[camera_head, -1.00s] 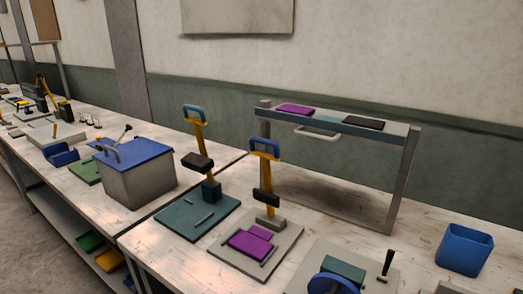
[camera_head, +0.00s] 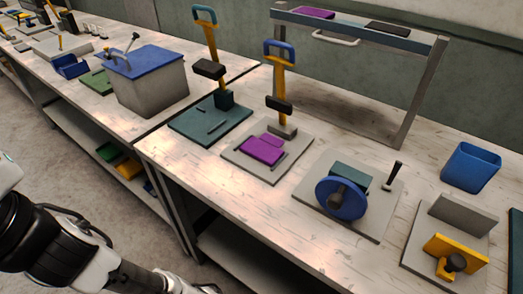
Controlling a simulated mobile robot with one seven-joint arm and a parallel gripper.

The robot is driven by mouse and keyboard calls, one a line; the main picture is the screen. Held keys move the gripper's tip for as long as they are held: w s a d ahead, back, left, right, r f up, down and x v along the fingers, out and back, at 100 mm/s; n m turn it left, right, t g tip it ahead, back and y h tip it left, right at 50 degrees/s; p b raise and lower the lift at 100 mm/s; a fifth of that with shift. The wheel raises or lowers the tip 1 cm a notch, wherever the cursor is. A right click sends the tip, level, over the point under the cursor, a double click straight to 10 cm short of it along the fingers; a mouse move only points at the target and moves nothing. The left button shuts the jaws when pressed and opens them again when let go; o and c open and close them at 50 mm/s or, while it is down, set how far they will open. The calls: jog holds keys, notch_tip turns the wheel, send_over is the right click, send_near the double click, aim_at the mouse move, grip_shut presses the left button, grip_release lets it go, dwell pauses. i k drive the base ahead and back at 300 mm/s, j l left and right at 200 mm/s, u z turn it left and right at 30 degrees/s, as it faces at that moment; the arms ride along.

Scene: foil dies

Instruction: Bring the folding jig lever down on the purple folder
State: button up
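The purple folder (camera_head: 262,149) lies flat on the grey base plate (camera_head: 245,169) of a folding jig, between thin rails. The jig's lever (camera_head: 280,75) stands up from the back of the plate, with a yellow arm, a blue handle at the top and a dark pad (camera_head: 279,105) partway up. The pad is above and behind the folder, apart from it. My arm shows at the lower left, well away from the jig. My gripper is not in view.
A second jig with a raised lever (camera_head: 213,45) stands on a teal plate at left. A shelf frame (camera_head: 407,104) stands behind. A blue wheel device (camera_head: 341,197), yellow clamp (camera_head: 455,252) and blue bin (camera_head: 470,167) are at right. A blue-lidded box (camera_head: 148,85) is at far left.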

aim_at(279, 104)
jog(key=l+u, duration=0.55)
jog(key=u, duration=0.2)
jog(key=l+u, duration=0.4)
jog(key=k+j, duration=0.05)
jog(key=j, duration=0.1)
